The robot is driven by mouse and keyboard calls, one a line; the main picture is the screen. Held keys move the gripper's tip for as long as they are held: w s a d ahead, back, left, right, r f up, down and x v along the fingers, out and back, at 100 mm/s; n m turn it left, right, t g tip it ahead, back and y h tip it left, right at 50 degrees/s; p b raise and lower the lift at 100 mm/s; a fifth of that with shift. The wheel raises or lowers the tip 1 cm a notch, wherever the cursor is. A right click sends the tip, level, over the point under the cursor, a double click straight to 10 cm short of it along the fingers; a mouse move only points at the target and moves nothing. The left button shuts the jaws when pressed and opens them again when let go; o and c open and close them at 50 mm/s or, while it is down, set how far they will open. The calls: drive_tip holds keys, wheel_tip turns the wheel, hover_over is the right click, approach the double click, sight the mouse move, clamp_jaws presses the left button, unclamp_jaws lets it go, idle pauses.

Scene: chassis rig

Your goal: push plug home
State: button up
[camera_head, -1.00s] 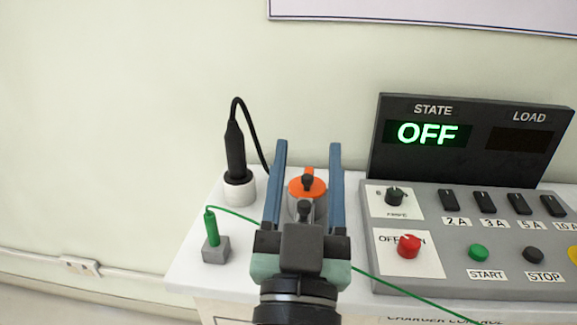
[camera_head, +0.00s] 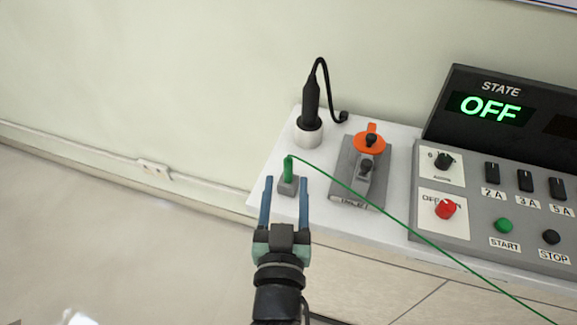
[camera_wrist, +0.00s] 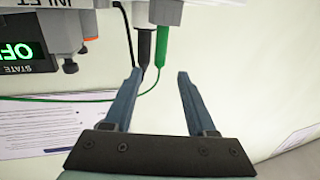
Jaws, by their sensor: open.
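A black plug (camera_head: 311,98) with a black cable stands upright in a white round socket (camera_head: 307,133) at the back left of the white bench top. A green plug (camera_head: 288,170) with a thin green cable stands on a small grey block (camera_head: 286,187) nearer the front left edge. In the wrist view the scene is upside down; the green plug (camera_wrist: 163,44) and black plug (camera_wrist: 145,46) appear just beyond the fingertips. My gripper (camera_head: 286,180) is open and empty, its blue fingers pointing toward the grey block. I cannot tell whether they touch it.
An orange-topped clamp device (camera_head: 369,142) on a grey plate stands to the right. A control panel (camera_head: 480,210) with knobs and switches lies farther right; its display (camera_head: 489,107) reads OFF. The green cable (camera_head: 430,236) runs across the bench front. The floor at left is clear.

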sight(288, 163)
drive_tip(key=shift+w+d+r+p, duration=0.1)
drive_tip(key=shift+w+p, duration=0.1)
drive_tip(key=shift+w, duration=1.5)
drive_tip(key=shift+w+d+r+p, duration=0.1)
drive_tip(key=shift+w+p, duration=0.05)
drive_tip(key=shift+w, duration=1.55)
clamp_jaws()
